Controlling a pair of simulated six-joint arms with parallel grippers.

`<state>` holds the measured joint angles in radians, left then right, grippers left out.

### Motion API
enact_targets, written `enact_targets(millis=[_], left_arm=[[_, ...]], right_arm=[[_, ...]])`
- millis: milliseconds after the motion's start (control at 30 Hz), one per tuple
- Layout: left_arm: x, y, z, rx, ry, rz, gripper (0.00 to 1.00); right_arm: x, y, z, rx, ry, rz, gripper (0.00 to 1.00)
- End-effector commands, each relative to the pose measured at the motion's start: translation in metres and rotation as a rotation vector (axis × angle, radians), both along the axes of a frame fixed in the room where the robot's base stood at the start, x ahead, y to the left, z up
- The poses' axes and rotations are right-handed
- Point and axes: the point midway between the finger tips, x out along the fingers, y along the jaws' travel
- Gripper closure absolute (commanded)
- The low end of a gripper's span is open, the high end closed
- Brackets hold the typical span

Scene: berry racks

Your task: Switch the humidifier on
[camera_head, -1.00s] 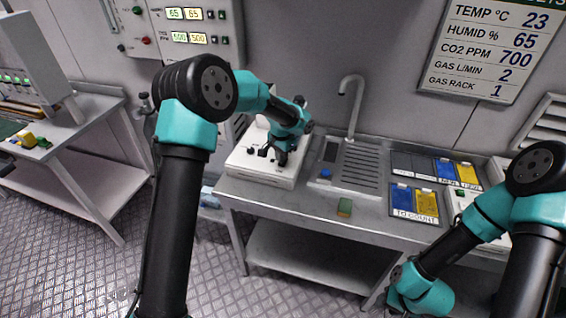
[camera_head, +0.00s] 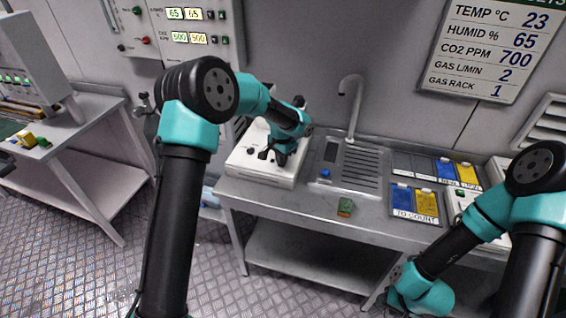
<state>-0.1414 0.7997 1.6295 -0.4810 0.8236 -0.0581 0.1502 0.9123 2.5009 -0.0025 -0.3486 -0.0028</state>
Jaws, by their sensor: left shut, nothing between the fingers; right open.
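A white box-shaped unit (camera_head: 262,171) with small dark controls on its top stands at the left end of the steel counter. I cannot tell for sure that it is the humidifier. My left gripper (camera_head: 273,156) is shut and empty, low over the unit's top. The wrist and fingers hide part of the unit, and I cannot tell whether they touch a control. A grey wall panel (camera_head: 153,52) has lit readouts showing 65 and 65 above a CO2 row, with small buttons beside them. My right arm hangs at the lower right; its fingers are not visible.
A sink (camera_head: 357,168) with a tall tap (camera_head: 350,105) is right of the unit. A green-topped block (camera_head: 344,207) lies at the counter's front. Trays with blue and yellow pieces (camera_head: 414,203) stand further right. A side table (camera_head: 85,130) is at the left.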

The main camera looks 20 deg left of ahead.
Motion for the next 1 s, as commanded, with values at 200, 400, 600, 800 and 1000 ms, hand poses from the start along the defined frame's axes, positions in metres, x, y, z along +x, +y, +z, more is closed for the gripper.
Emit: enact_targets(millis=[200,400,600,800,1000], left_arm=[[0.0,0.0,-0.003,0.0,0.0,0.0,1.0],[0.0,0.0,-0.005,0.0,0.0,0.0,1.0],[0.0,0.0,0.0,0.0,0.0,0.0,1.0],[0.0,0.0,0.013,0.001,-0.001,-0.001,1.0],[0.0,0.0,0.026,0.0,-0.001,0.0,1.0]], right_arm=[[0.0,0.0,0.0,0.0,0.0,0.0,0.57],[0.0,0.0,0.0,0.0,0.0,0.0,0.57],[0.0,0.0,0.0,0.0,0.0,0.0,0.57],[0.0,0.0,0.0,0.0,0.0,0.0,0.57],[0.0,0.0,0.0,0.0,0.0,0.0,0.57]])
